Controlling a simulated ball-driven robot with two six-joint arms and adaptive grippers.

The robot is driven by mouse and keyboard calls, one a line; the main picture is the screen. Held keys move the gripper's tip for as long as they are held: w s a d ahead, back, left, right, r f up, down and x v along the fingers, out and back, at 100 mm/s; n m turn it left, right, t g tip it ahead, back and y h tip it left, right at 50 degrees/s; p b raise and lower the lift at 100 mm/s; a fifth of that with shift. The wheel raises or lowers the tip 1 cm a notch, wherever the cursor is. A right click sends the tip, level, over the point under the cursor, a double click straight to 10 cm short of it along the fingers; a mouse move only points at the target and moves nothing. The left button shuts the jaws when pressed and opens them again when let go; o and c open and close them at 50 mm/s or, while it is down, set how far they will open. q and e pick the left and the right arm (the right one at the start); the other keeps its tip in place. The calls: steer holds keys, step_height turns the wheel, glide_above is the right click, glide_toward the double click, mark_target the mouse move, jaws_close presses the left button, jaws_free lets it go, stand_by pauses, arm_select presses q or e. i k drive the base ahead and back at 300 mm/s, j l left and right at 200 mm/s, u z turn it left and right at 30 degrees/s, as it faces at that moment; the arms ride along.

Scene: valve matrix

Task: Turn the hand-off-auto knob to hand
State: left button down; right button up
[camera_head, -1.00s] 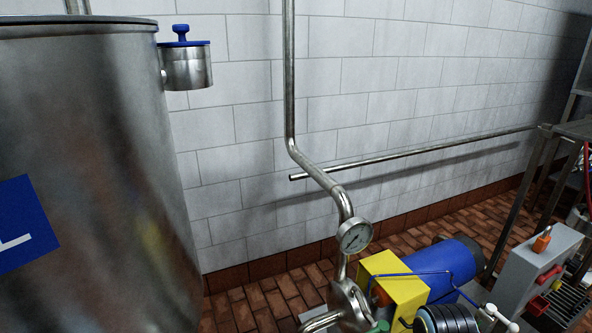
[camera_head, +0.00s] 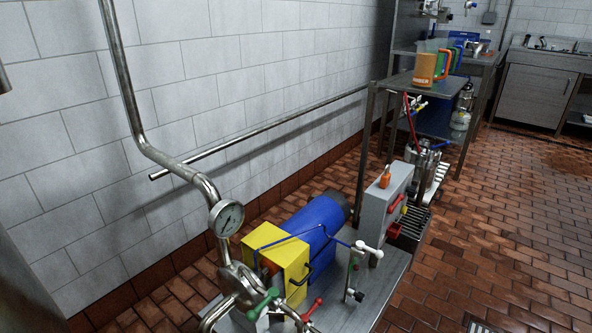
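A grey control box (camera_head: 372,212) stands on the metal skid to the right of the blue motor. Its front faces right and shows at a steep angle. A red handle (camera_head: 395,205) is on that face, and an orange part (camera_head: 385,178) sits on top. The hand-off-auto knob cannot be told apart at this angle and size, nor can its setting. Neither of my grippers is in view.
A yellow housing (camera_head: 277,268) and blue motor (camera_head: 318,231) sit left of the box, beside a pipe with a gauge (camera_head: 226,217) and valves with green and red handles. The brick floor (camera_head: 490,230) at right is clear.

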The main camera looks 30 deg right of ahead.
mark_target(412, 191)
steer(key=z, duration=1.55)
